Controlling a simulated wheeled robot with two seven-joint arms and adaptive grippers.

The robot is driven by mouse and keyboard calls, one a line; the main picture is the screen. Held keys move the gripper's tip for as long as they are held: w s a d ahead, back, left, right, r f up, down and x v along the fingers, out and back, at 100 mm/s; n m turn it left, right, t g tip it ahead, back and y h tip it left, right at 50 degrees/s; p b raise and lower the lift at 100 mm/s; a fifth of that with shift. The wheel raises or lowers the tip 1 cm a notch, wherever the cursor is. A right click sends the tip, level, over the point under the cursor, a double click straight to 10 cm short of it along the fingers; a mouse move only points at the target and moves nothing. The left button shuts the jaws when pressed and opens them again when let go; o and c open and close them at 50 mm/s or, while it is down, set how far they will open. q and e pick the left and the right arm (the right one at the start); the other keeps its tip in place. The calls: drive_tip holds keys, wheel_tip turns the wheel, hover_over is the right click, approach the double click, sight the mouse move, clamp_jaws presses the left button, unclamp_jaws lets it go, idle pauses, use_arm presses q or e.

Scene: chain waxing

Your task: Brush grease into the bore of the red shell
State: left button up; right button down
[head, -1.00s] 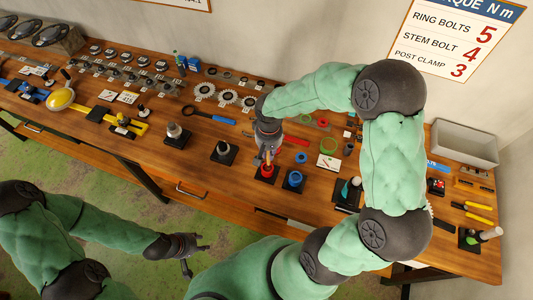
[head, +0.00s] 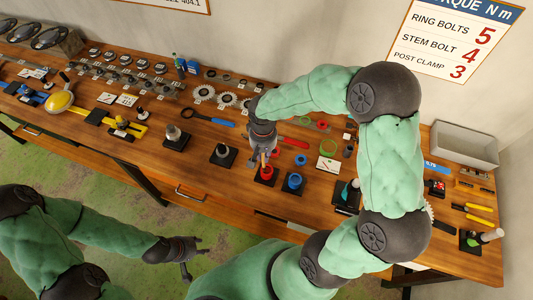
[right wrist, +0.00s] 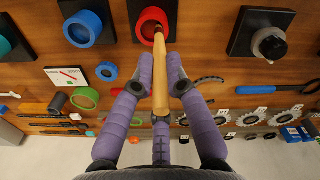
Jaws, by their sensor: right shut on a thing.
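The red shell (head: 266,173) stands on a black base on the bench. My right gripper (head: 263,152) is shut on the wooden handle of a brush (right wrist: 161,85), above and just behind the shell. The brush's tip end overlaps the shell's bore in the right wrist view; how deep it sits I cannot tell. My left gripper (head: 194,256) is open and empty, off the bench's front edge and low over the floor.
A blue ring part (head: 294,181) on a black base stands close to the right of the shell. A dark post part (head: 222,151) on a base stands to the left. Gears, rings and tools lie behind. A grey bin (head: 464,143) is at the back right.

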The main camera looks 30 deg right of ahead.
drive_tip(key=shift+s+d, duration=0.1)
idle(0.3)
drive_tip(key=shift+s+d+f, duration=0.1)
drive_tip(key=shift+s+d, duration=0.45)
drive_tip(key=shift+s, duration=0.15)
drive_tip(key=shift+w, duration=0.1)
drive_tip(key=shift+w+a, duration=0.1)
drive_tip(key=shift+w, duration=0.8)
drive_tip(key=shift+s+b, duration=0.1)
drive_tip(key=shift+b, duration=0.2)
drive_tip(key=shift+s+a, duration=0.5)
drive_tip(key=shift+s, duration=0.25)
drive_tip(key=shift+d, duration=0.1)
drive_tip(key=shift+w+d, duration=0.35)
drive_tip(key=shift+d, duration=0.45)
